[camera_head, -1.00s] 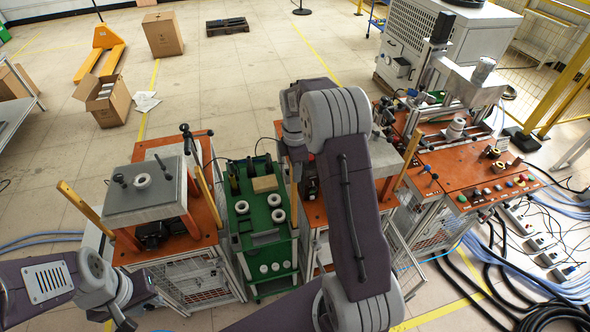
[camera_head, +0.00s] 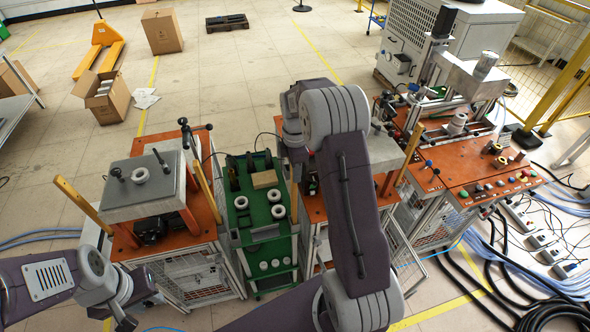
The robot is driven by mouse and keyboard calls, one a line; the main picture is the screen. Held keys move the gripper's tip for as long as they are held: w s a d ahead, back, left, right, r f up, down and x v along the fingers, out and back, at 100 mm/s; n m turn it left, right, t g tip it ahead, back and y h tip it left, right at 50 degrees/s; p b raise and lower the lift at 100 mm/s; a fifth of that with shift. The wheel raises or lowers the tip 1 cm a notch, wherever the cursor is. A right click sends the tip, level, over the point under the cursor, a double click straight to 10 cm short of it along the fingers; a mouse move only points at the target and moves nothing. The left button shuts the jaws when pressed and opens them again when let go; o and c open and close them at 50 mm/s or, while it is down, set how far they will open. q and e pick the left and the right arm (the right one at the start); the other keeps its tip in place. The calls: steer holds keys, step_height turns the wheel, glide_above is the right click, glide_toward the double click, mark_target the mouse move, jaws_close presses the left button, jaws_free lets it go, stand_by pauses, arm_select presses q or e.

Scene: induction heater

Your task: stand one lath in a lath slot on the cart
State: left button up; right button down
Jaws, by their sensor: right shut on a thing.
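The green cart (camera_head: 246,238) stands between two orange-topped stations. Several white rings and a tan block (camera_head: 264,180) are on it. Thin dark upright pieces stand at its far end; I cannot tell whether these are laths or slot parts. My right gripper (camera_head: 298,172) is beside the cart's far right side, mostly hidden by my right arm. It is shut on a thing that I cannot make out. My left gripper (camera_head: 126,322) is low at the left, away from the cart, cut by the picture's bottom edge; its finger opening does not show.
The left station (camera_head: 140,197) has a grey plate with a white ring and slanted yellow posts. The right station (camera_head: 315,209) is partly behind my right arm. A control panel (camera_head: 480,188) stands at the right, with cables on the floor. Open floor lies beyond the cart.

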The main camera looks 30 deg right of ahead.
steer(key=shift+f+b, duration=0.8)
steer(key=shift+f, duration=0.65)
steer(key=c, duration=1.1)
jaws_free()
steer(key=shift+o, duration=0.2)
step_height(320, 180, up, 9)
steer(key=b, duration=0.1)
steer(key=shift+b, duration=0.35)
